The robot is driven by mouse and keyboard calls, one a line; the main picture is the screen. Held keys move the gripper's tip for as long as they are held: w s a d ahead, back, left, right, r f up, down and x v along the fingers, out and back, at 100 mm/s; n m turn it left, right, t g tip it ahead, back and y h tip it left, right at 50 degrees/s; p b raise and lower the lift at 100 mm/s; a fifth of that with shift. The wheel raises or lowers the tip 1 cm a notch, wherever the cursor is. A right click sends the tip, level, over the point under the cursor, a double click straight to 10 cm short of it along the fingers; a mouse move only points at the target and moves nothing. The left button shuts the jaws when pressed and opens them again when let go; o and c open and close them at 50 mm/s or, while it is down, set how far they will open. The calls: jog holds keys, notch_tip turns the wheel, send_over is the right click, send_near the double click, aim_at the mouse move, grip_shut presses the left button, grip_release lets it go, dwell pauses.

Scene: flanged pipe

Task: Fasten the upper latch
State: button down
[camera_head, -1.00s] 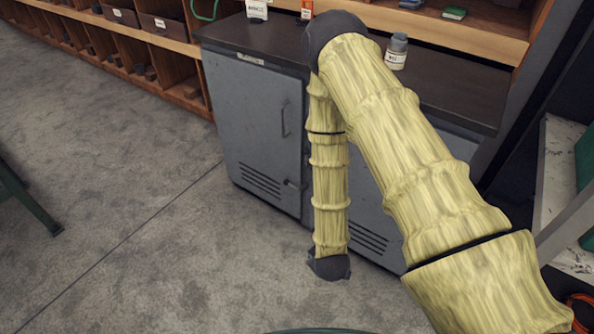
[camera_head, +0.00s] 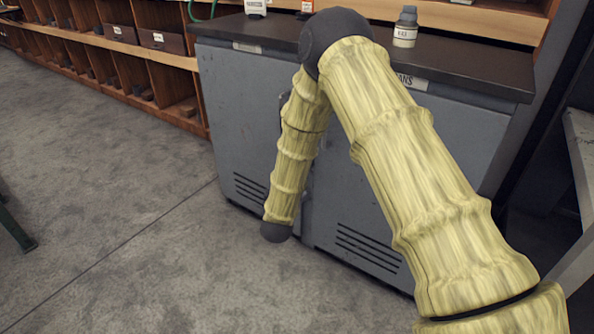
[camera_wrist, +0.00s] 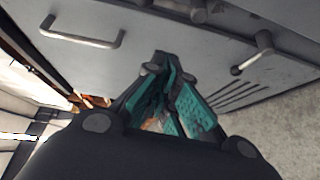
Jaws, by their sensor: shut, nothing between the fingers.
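A grey metal cabinet (camera_head: 235,110) stands under a dark worktop, with doors facing me. In the wrist view its door (camera_wrist: 110,75) shows a bar handle (camera_wrist: 82,38) at left and a latch with a round knob (camera_wrist: 262,42) at right, near the vent slots. A second round fitting (camera_wrist: 195,12) at the top edge is partly cut off; it may be the upper latch, but its position is unclear. My gripper (camera_wrist: 166,66) has teal-padded fingers, shut and empty, in front of the door and apart from both fittings. In the head view my arm hides the gripper and latches.
A labelled bottle (camera_head: 405,27) stands on the worktop (camera_head: 460,68). Wooden shelving (camera_head: 130,50) runs along the left. A green leg (camera_head: 15,225) shows at far left and a pale bench edge (camera_head: 580,150) at right. The floor (camera_head: 120,230) in front is open.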

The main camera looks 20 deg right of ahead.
jog(key=shift+w+r+h, duration=0.4)
jog(key=shift+w+r, duration=0.05)
jog(key=shift+w, duration=0.05)
jog(key=shift+w, duration=0.1)
jog(key=w+d+b, duration=0.5)
jog(key=w+d, duration=0.1)
jog(key=shift+w+d, duration=0.2)
jog(key=shift+d, duration=0.1)
dwell(0.6)
jog(key=shift+t, duration=0.3)
jog(key=shift+p, duration=0.3)
